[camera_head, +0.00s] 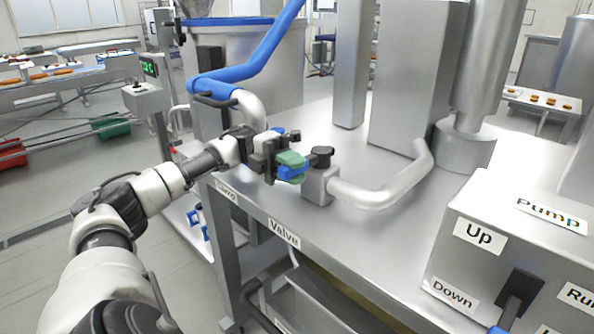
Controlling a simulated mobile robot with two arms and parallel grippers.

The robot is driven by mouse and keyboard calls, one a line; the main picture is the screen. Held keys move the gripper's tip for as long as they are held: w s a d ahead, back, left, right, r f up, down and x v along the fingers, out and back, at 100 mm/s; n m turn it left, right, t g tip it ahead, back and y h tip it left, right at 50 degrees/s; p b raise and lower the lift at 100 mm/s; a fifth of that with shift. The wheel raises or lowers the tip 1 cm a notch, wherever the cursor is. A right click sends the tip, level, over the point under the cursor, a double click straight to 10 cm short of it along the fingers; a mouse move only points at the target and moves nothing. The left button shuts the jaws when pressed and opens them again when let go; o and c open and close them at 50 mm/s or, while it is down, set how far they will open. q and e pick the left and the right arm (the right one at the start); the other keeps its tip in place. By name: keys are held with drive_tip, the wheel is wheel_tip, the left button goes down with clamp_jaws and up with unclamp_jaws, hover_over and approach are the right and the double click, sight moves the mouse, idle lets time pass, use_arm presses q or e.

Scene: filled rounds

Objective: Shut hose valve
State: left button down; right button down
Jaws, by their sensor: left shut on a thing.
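The hose valve (319,184) is a grey metal block with a dark knob on top, on the near edge of the steel table. A bent silver pipe (385,194) runs from it to the right. A blue handle (290,172) sticks out to the left of the valve's dark top. My left gripper (291,167), with green finger pads, is shut on this blue handle. The fingers hide part of the handle. A "Valve" label (284,233) is on the table edge below. My right gripper is not in view.
A blue hose (262,55) curves down behind my left wrist. At the right stands a metal control box (533,235) labelled Pump, Up and Down, with a dark lever (519,288). Tall steel columns (410,75) stand behind the pipe. The tabletop between has bare room.

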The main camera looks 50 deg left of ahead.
use_arm(q)
drive_tip(key=c, duration=1.2)
unclamp_jaws()
drive_tip(key=shift+a, duration=0.1)
drive_tip(key=shift+a, duration=0.35)
drive_tip(key=a+b, duration=0.2)
drive_tip(key=a, duration=0.5)
